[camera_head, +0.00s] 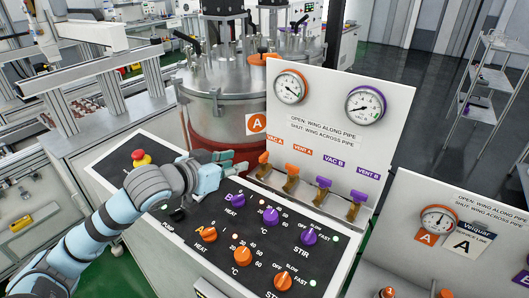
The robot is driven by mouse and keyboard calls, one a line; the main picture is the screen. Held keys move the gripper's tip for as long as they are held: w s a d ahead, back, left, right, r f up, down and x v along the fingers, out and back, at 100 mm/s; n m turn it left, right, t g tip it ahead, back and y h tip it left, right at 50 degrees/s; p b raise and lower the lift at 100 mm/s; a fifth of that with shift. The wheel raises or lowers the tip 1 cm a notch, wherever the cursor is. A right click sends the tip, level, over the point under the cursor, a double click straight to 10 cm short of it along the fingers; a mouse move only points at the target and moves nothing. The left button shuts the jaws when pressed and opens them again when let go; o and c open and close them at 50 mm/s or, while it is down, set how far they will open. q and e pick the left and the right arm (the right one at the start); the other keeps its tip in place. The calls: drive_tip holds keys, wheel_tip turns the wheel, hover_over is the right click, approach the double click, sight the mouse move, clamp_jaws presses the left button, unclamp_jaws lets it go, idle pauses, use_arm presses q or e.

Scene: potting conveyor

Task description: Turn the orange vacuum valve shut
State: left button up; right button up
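The orange vacuum valve (263,158), under the label VAC A, is the leftmost of a row of small valves with brass-coloured bodies at the foot of the white gauge panel (330,85). Its wing is small, and I cannot tell surely whether it lies along or across the pipe. My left gripper (240,161) reaches in from the left over the black control panel. Its fingertips are a little apart and point at the valve from just left of it. They appear not to touch it, and nothing shows between them. My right gripper is not in view.
The orange VENT A valve (291,170) stands close to the right, then the purple VAC B (324,183) and VENT B (357,198) valves. Knobs, such as the purple one (270,216), rise from the control panel below. A metal vessel (228,95) stands behind.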

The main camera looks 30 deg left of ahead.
sight(261, 156)
use_arm(q)
drive_tip(key=x, duration=0.5)
drive_tip(key=shift+d+r+p, duration=0.15)
drive_tip(key=shift+d+p, duration=0.15)
drive_tip(key=shift+d, duration=0.1)
drive_tip(key=x, duration=0.7)
drive_tip(key=shift+w+a+f, duration=0.1)
drive_tip(key=shift+w+f, duration=0.1)
drive_tip(key=shift+w, duration=0.15)
drive_tip(key=shift+s+r, duration=0.15)
drive_tip(key=shift+s, duration=0.2)
drive_tip(key=shift+c, duration=0.4)
drive_tip(key=shift+w, duration=0.1)
clamp_jaws()
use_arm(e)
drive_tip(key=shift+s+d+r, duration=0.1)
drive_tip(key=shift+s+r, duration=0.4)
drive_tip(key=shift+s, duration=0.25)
